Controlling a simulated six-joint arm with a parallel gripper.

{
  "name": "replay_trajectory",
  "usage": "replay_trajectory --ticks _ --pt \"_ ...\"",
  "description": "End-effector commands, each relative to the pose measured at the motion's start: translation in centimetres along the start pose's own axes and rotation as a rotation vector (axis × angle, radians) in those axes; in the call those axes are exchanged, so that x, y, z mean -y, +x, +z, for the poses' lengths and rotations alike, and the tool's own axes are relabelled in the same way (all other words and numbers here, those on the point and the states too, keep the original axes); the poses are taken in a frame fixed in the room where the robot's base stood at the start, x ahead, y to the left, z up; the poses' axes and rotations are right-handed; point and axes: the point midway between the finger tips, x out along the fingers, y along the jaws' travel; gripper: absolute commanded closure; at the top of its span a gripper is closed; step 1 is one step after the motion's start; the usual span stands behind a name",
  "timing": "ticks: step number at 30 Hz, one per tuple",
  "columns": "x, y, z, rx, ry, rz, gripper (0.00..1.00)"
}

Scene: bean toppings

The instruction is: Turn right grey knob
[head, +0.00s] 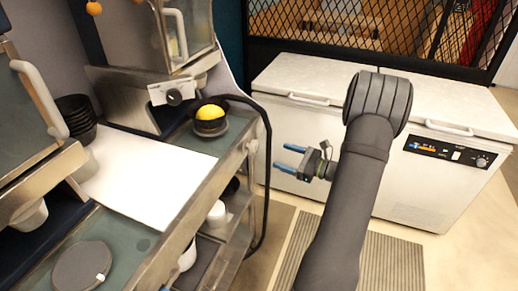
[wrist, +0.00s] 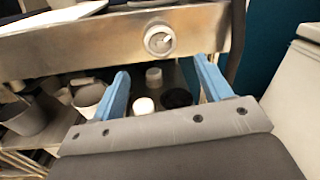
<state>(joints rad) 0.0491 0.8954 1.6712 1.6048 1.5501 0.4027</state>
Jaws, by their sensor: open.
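A round light grey knob (wrist: 159,39) is on the metal front edge of the counter in the wrist view. In the head view, a small round shape on the counter's right-hand rail (head: 251,146) looks like the same knob. My gripper (head: 280,157) is open with its blue fingers pointing left toward that rail, apart from it. In the wrist view, the open gripper (wrist: 161,66) has empty space between its fingertips, and the knob appears just above them, roughly centred. The knob's pointer is too small to read.
Cups and bowls stand on the shelf below, including a grey cup (wrist: 88,97). A black bowl with something yellow (head: 210,112) sits on the counter. A black cable (head: 267,190) hangs at the counter's end. White freezers (head: 300,75) stand behind my arm.

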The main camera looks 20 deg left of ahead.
Motion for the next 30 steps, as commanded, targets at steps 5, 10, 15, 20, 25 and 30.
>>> replay_trajectory --ticks 5,10,15,20,25,30 --pt "-0.1 4.1 0.0 0.0 0.0 0.005 0.29" --pt "-0.1 7.4 0.0 -0.001 0.0 0.003 0.29" --pt "0.0 9.4 0.0 -0.001 -0.001 0.002 0.29" --pt "0.0 10.2 0.0 -0.001 0.0 0.0 0.29" --pt "0.0 10.2 0.0 -0.001 0.0 -0.001 0.29" --pt "0.0 10.2 0.0 -0.001 -0.001 0.0 0.45"
